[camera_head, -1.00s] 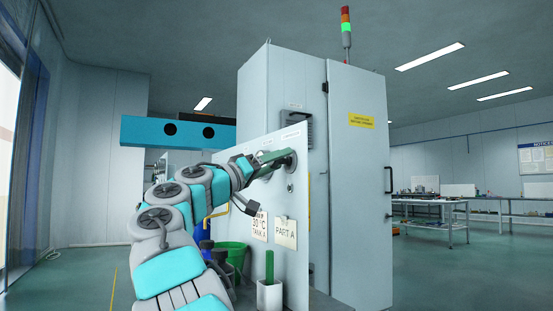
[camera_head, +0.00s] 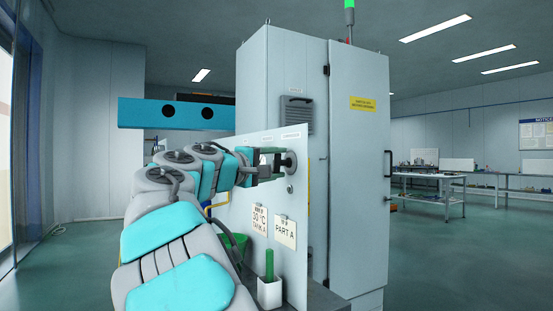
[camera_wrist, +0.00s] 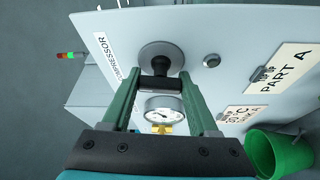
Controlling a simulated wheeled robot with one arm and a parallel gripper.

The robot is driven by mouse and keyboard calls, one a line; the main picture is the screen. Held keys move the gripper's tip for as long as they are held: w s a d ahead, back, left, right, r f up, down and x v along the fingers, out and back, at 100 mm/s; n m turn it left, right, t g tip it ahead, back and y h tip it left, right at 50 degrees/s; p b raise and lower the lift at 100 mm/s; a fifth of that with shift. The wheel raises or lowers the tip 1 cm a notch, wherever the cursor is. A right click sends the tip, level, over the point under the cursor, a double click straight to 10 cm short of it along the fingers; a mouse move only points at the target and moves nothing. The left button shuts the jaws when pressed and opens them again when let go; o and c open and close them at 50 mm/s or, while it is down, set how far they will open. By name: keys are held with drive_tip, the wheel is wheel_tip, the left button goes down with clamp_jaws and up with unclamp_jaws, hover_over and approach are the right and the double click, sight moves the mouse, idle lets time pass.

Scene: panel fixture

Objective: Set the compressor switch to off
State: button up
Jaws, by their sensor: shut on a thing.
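The compressor switch is a dark round knob with a black handle (camera_wrist: 160,84), on the light grey panel (camera_wrist: 225,25). The COMPRESSOR label (camera_wrist: 105,58) is beside it in the wrist view. In the head view the switch (camera_head: 291,160) is near the panel's upper right edge. My gripper (camera_head: 277,163) is at the switch, its green fingers one above the other. In the wrist view my gripper (camera_wrist: 160,88) has a finger on each side of the handle and is shut on it. The fingers partly hide the handle in the head view.
A pressure gauge (camera_wrist: 163,112) shows between my fingers. A small round button (camera_wrist: 211,60) is beside the switch. Cards reading TANK A (camera_head: 259,218) and PART A (camera_head: 285,232) hang below. A green bucket (camera_wrist: 285,152) and a white holder (camera_head: 269,294) stand near the panel's foot.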

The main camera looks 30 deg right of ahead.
drive_tip(key=shift+w+n+y, duration=0.1)
drive_tip(key=shift+n+y, duration=0.2)
drive_tip(key=shift+n, duration=0.5)
drive_tip(key=o, duration=1.4)
drive_tip(key=v, duration=0.8)
drive_tip(key=shift+b, duration=0.35)
drive_tip(key=shift+d, duration=0.1)
